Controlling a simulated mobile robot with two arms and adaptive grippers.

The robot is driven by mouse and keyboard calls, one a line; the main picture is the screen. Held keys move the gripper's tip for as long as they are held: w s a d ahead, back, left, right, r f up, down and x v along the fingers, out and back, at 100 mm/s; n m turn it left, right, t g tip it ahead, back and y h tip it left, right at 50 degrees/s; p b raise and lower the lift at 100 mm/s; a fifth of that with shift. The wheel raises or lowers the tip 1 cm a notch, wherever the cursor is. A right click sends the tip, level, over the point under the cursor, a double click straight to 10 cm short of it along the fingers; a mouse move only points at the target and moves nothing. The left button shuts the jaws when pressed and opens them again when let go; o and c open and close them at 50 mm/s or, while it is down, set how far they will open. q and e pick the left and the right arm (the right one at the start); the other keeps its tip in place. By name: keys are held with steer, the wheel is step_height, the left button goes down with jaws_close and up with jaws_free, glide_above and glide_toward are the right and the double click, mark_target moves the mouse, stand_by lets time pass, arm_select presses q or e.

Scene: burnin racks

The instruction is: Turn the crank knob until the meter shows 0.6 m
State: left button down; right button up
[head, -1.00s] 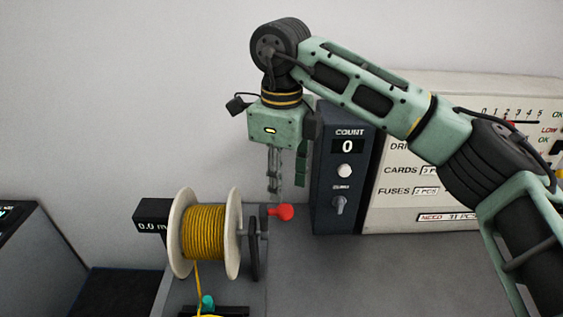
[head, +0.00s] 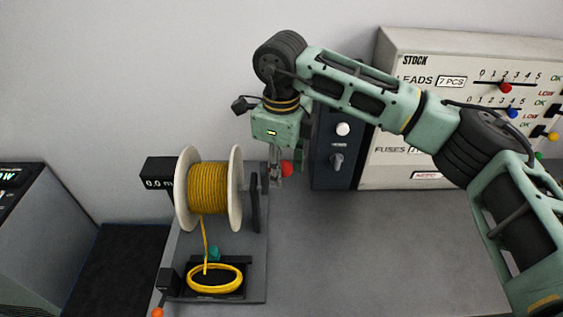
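The red crank knob (head: 287,168) is at the right side of the reel (head: 236,190), which is wound with yellow wire (head: 208,188). The dark crank arm (head: 255,203) stands beside the right flange. The black meter (head: 158,183) left of the reel reads 0.0 m. My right gripper (head: 276,182) points down at the knob, its fingers overlapping the knob's left part in the head view. Whether the fingers touch or grip it I cannot tell. My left gripper is out of view.
A coil of yellow wire (head: 215,290) lies in front of the reel, near a teal piece (head: 214,254) and an orange ball (head: 157,313). A dark counter box (head: 333,172) stands close behind the gripper. The white stock panel (head: 400,172) is at right. The grey bench at right is clear.

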steer(key=shift+w, duration=0.1)
steer(key=c, duration=0.6)
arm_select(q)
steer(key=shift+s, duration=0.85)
arm_select(e)
jaws_close()
steer(key=shift+f, duration=0.1)
steer(key=shift+w+f+b, duration=0.15)
steer(key=shift+w+b, duration=0.2)
steer(key=shift+w, duration=0.5)
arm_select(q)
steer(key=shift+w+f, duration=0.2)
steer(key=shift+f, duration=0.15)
arm_select(e)
steer(key=shift+w+f, duration=0.1)
steer(key=shift+w, duration=0.25)
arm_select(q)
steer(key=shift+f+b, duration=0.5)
arm_select(e)
steer(key=shift+w+f, duration=0.8)
steer(key=shift+w, duration=0.35)
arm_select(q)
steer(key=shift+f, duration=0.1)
